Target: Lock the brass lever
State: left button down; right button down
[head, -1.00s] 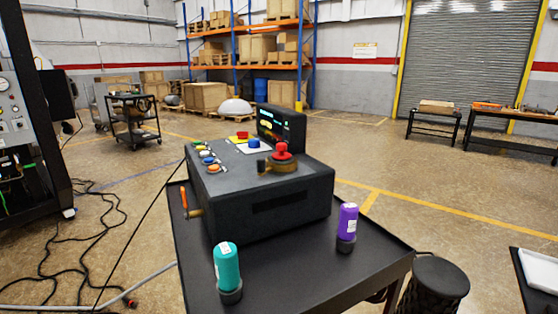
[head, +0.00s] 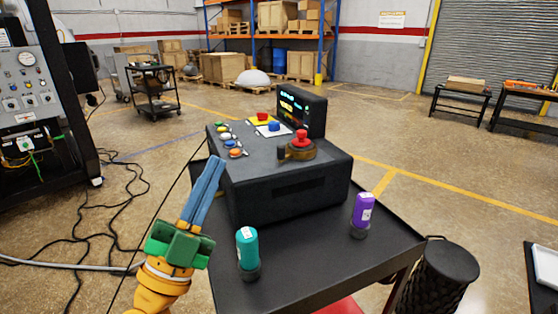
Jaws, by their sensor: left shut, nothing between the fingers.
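A dark control box stands on a black cart. On its top, a brass-coloured round piece (head: 303,153) carries a red knob (head: 301,137), with a small dark block at its left. I cannot tell for sure whether this piece is the brass lever. A second small brass part showed low on the box's left side earlier; my left arm's gripper now covers that area. My left gripper (head: 213,162), with blue fingers and a green body, is shut and empty. It points up beside the box's left side, apart from the red knob. My right gripper is out of view.
A teal bottle (head: 247,246) and a purple bottle (head: 363,209) stand on the cart (head: 320,265) in front. A black panel machine and floor cables are at left.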

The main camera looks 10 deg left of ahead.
aim_at(280, 174)
pick_arm(q)
jog(key=w+d+f+m+g+h, duration=0.2)
jog(key=d+m+g+h, duration=0.45)
jog(key=m+g, duration=0.45)
jog(key=w+f+y+p, duration=0.1)
jog(key=w+y, duration=0.1)
jog(key=w, duration=0.3)
jog(key=w+d+f+y+p, duration=0.1)
jog(key=w+y, duration=0.1)
jog(key=w, duration=0.3)
jog(key=w+f+y+p, duration=0.1)
jog(key=w+y, duration=0.1)
jog(key=w, duration=0.2)
jog(key=shift+w+d+f+t, duration=0.3)
jog(key=shift+w+d+t, duration=0.05)
jog(key=shift+w+t, duration=0.05)
jog(key=shift+d, duration=0.1)
